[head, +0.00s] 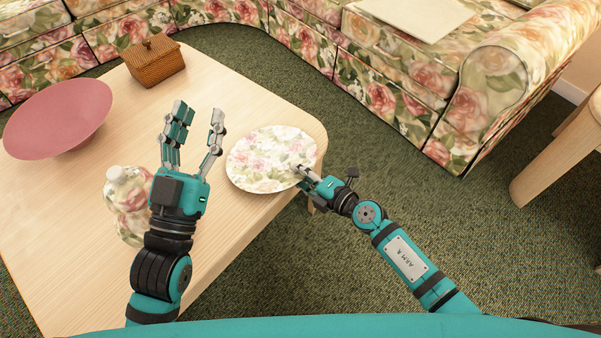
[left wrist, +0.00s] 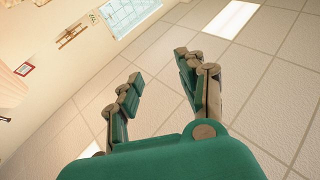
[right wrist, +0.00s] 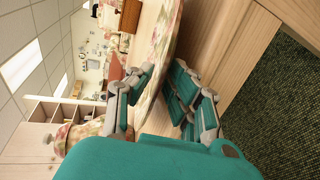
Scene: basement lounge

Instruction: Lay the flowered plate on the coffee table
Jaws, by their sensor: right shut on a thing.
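The flowered plate (head: 265,157), round and white with pink blooms and green leaves, is over the right end of the pale wooden coffee table (head: 235,235). My right gripper (head: 308,176) is shut on its right rim. The plate shows nearly edge-on between the fingers in the right wrist view (right wrist: 163,45). It looks close to level with the tabletop; whether it touches the wood I cannot tell. My left gripper (head: 195,125) is open and empty above the table, left of the plate. Its fingers point up toward the ceiling in the left wrist view (left wrist: 165,95).
A pink bowl (head: 58,115) stands at the table's left and a wicker basket (head: 153,62) at its far end. A flowered jar (head: 128,200) stands beside my left wrist, partly hidden by it. A flowered sofa (head: 400,85) borders the table's far side.

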